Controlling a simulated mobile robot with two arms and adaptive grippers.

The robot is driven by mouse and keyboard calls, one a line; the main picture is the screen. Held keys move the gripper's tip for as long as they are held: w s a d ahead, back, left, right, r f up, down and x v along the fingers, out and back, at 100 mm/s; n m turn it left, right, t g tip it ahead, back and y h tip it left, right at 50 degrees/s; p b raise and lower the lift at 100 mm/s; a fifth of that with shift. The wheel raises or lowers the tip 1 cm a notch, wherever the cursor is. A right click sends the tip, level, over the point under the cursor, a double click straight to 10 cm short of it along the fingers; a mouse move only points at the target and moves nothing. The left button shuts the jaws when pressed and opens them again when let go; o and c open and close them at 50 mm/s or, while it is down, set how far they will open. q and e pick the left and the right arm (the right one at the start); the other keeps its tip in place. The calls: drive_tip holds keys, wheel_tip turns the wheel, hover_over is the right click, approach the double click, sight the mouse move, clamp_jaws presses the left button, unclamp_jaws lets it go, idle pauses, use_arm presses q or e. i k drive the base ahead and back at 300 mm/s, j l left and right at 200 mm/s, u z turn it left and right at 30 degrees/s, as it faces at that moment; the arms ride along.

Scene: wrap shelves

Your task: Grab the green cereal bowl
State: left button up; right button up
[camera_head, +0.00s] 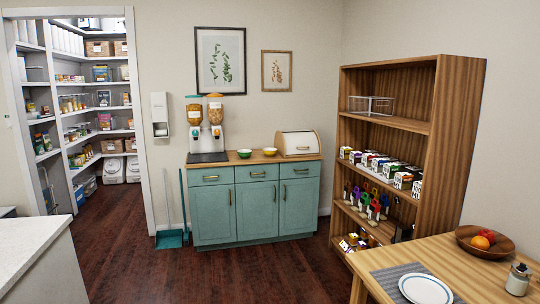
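The green cereal bowl (244,154) is small and sits upright on the wooden top of the teal cabinet (255,208) against the back wall. A yellow bowl (270,151) stands just to its right. The cereal dispenser (206,125) with two filled containers stands to its left. Neither of my grippers shows in the head view, and the bowl is well away across the room.
Dark wooden floor (200,275) lies open before the cabinet. A white counter (35,245) is at the left front, a wooden table (400,255) at the right front. A wooden shelf (445,150) stands right. A bread box (298,143), dustpan (169,239) and pantry doorway are near the cabinet.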

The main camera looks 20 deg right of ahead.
sight(245, 154)
drive_tip(key=i+l+z, duration=0.35)
drive_tip(key=i, duration=1)
drive_tip(key=i+j+z, duration=0.35)
drive_tip(key=i, duration=1)
drive_tip(key=i+z, duration=0.2)
drive_tip(key=i, duration=0.7)
drive_tip(key=i+z, duration=0.25)
drive_tip(key=i, duration=0.6)
drive_tip(key=i+l+u, duration=0.1)
drive_tip(key=i+u, duration=0.15)
drive_tip(key=i, duration=0.15)
drive_tip(key=i+l+u, duration=0.2)
drive_tip(key=i, duration=0.15)
drive_tip(key=i+l+u, duration=0.25)
drive_tip(key=i+j, duration=0.05)
drive_tip(key=i, duration=0.05)
